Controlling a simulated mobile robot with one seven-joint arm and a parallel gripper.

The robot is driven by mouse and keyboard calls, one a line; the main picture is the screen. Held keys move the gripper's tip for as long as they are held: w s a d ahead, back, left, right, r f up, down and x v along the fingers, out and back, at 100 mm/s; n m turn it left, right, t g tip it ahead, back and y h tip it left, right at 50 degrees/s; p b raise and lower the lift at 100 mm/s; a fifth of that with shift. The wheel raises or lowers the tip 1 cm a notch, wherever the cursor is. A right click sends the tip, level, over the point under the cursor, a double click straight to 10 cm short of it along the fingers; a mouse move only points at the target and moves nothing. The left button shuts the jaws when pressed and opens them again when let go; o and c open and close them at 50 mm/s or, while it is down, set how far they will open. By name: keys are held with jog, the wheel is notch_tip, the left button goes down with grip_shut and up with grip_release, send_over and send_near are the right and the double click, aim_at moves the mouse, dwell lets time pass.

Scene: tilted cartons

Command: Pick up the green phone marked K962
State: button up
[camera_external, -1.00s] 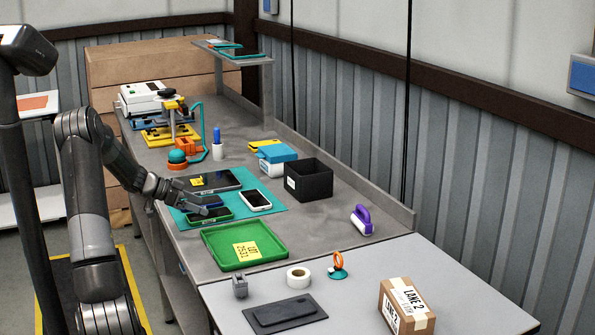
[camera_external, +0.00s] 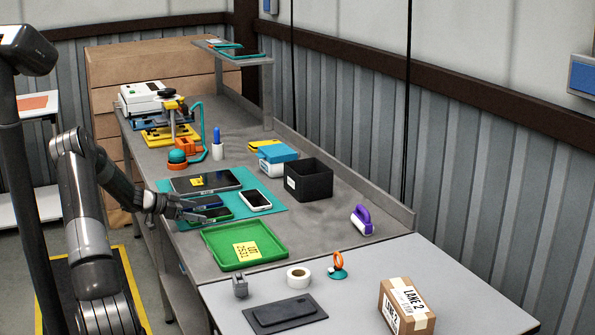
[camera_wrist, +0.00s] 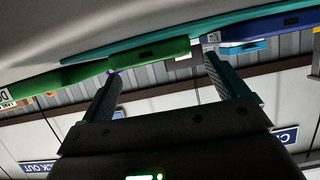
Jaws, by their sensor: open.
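The green phone (camera_external: 219,216) lies on the teal mat (camera_external: 272,208), partly hidden by my gripper; its mark cannot be read. In the wrist view, the green phone (camera_wrist: 150,53) shows edge-on in front of the fingertips, with the bench along the top of the picture. My gripper (camera_external: 203,212) is open, low over the mat's left side, with its fingers beside the phone. In the wrist view, its two fingers (camera_wrist: 162,67) are apart, with nothing clearly held between them. I cannot tell whether they touch the phone.
A blue phone (camera_external: 208,202) lies close behind, also seen in the wrist view (camera_wrist: 265,29). A green tray (camera_external: 275,243) is in front; a black bin (camera_external: 309,182) stands at the right.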

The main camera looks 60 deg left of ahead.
aim_at(206, 215)
jog(key=x, duration=0.3)
jog(key=shift+w+f, duration=0.2)
jog(key=shift+c, duration=0.5)
jog(key=c, duration=1.1)
